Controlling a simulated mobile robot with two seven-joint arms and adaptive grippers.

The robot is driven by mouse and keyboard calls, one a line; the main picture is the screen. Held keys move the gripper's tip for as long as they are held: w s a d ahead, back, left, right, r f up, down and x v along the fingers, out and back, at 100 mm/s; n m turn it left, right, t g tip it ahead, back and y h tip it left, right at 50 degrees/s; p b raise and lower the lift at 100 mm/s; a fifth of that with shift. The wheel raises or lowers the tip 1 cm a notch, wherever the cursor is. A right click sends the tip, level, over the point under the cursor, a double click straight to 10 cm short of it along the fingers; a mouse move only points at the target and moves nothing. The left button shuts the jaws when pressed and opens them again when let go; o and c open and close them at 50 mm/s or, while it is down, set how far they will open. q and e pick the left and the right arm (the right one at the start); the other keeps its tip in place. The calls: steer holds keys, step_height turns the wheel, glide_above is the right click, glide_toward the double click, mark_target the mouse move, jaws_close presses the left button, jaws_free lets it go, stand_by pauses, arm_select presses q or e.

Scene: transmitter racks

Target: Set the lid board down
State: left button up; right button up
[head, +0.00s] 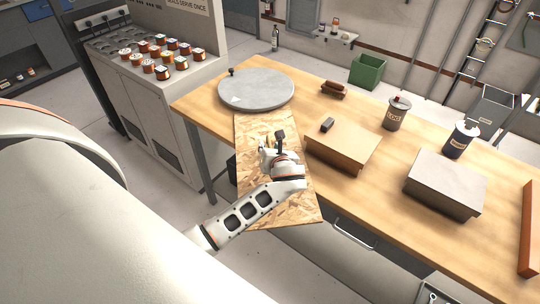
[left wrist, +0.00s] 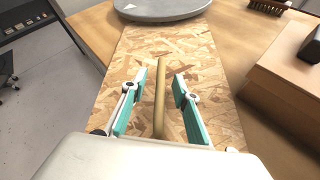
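The lid board (head: 252,130) is a flat flake-textured wood panel. Its far end lies by the round grey disc on the workbench, and its near end sticks out past the bench's front edge. In the left wrist view the board (left wrist: 115,75) has a thin upright-looking wooden bar (left wrist: 160,105) along its middle. My left gripper (left wrist: 160,74) is above the board with its two green-padded fingers apart, one on each side of the bar, with gaps showing. In the head view my left wrist hides the board's middle. My right gripper is not in view.
The grey disc (head: 257,88) sits at the bench's left end. A tan box (head: 343,148), a brush (head: 334,90), a grey box (head: 445,185) and two canisters (head: 396,114) stand right of the board. A cabinet with several small jars (head: 162,73) is at left.

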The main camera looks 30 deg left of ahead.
arm_select(q)
steer(key=shift+c, duration=0.4)
jaws_close()
steer(key=shift+r, duration=0.1)
steer(key=shift+w, duration=0.1)
